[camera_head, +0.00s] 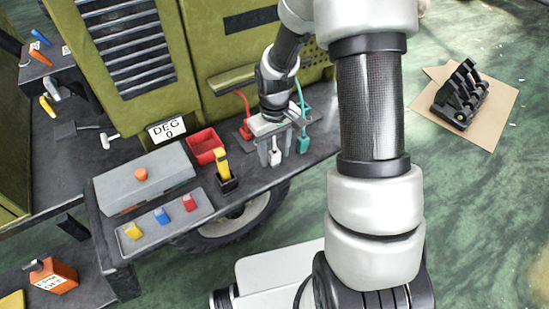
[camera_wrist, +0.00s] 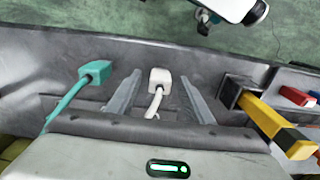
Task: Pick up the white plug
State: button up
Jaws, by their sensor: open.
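The white plug (camera_wrist: 159,78) stands on the dark grey shelf, with its white cable (camera_wrist: 153,107) running back toward my gripper's body. In the wrist view it lies between the two open fingers of my gripper (camera_wrist: 158,90), with a gap on each side. In the head view, my gripper (camera_head: 275,150) points down over the shelf, and the white plug (camera_head: 275,158) shows at its fingers. The fingers hold nothing. Whether the fingertips reach down to the plug's height is hard to tell.
A teal plug (camera_wrist: 95,70) stands left of the fingers in the wrist view, a yellow-handled tool (camera_wrist: 270,122) right. In the head view, a red plug (camera_head: 246,130), red bin (camera_head: 206,146) and grey box (camera_head: 145,180) share the shelf (camera_head: 300,157). A black rack (camera_head: 461,95) lies on cardboard.

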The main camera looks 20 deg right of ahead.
jog(key=c, duration=1.1)
jog(key=shift+r, duration=0.1)
jog(key=shift+c, duration=0.2)
